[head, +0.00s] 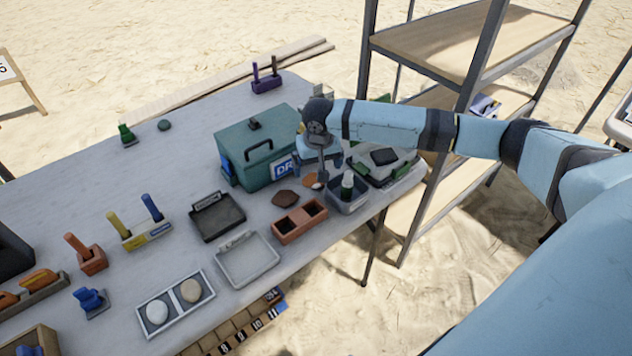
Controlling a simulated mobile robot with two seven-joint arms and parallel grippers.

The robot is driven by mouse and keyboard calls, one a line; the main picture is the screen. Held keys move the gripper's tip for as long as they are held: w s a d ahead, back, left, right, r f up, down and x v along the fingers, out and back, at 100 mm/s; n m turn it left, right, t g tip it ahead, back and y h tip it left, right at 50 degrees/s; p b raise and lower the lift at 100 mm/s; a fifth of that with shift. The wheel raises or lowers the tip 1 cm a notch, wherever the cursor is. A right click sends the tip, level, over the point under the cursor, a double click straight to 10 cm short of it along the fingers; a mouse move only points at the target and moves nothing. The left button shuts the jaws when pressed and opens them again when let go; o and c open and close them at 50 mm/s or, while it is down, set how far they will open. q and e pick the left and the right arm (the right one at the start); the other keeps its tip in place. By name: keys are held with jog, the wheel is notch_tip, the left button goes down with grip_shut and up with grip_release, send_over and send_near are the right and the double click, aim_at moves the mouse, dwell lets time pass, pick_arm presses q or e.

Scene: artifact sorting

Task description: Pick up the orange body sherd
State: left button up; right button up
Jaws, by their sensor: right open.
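A small orange sherd (311,180) lies on the grey table between the teal box and a grey bin. A darker reddish-brown sherd (285,198) lies to its left and nearer. My right gripper (318,173) points down just above and beside the orange sherd, jaws open. The gripper partly covers the area behind the sherd, and I cannot tell whether a finger touches it. My left gripper is not in view.
The teal lidded box (245,150) stands close left of my gripper. The grey bin (347,195) holding a bottle stands close right. A terracotta two-hole block (300,222) and black tray (217,217) are nearer. A metal shelf (455,50) stands behind the table's right end.

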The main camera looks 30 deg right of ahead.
jog(key=f, duration=0.1)
jog(key=f+b, duration=0.1)
jog(key=f, duration=0.1)
jog(key=w+f, duration=0.1)
jog(key=f, duration=0.1)
jog(key=shift+d+f, duration=0.1)
jog(key=c, duration=0.8)
